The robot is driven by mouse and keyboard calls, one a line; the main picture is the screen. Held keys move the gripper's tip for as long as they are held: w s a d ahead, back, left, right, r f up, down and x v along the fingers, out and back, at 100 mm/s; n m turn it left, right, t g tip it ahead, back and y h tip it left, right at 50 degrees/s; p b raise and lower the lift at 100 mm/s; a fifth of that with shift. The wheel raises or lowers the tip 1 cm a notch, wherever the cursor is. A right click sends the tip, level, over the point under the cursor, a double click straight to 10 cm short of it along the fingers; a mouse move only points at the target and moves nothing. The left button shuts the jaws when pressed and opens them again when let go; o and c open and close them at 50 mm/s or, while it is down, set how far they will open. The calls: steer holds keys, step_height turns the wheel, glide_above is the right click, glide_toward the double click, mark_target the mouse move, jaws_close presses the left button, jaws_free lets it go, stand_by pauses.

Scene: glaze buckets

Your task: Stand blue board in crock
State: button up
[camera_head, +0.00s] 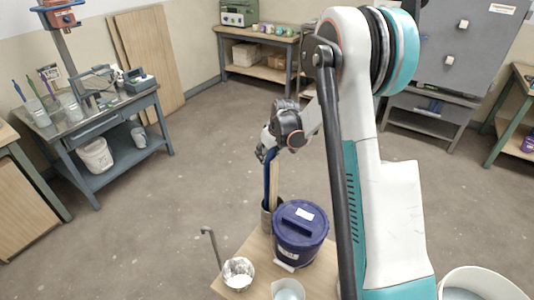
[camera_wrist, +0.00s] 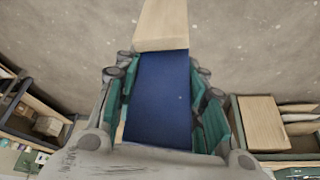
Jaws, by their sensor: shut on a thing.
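My gripper (camera_head: 266,154) is shut on the blue board (camera_head: 267,178), which hangs down from it, long and narrow. In the wrist view the blue board (camera_wrist: 158,100) lies between my teal finger pads. The grey-brown crock (camera_head: 266,217) stands on the small wooden table, partly hidden behind the dark blue bucket. The blue board's lower end is at the crock's mouth; I cannot tell how deep it reaches. A pale wooden strip (camera_head: 274,182) stands close beside the blue board, and pale wood (camera_wrist: 162,25) shows past the blue in the wrist view.
The lidded dark blue bucket (camera_head: 300,238) stands right beside the crock. A white-spattered cup (camera_head: 238,275), a pale bowl (camera_head: 288,291) and a hooked metal rod (camera_head: 212,247) are near the table's front left. A white tub (camera_head: 480,285) is at right. Open floor lies beyond.

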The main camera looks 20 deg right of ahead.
steer(key=shift+f, duration=0.35)
steer(key=o, duration=1.4)
steer(key=shift+c, duration=0.5)
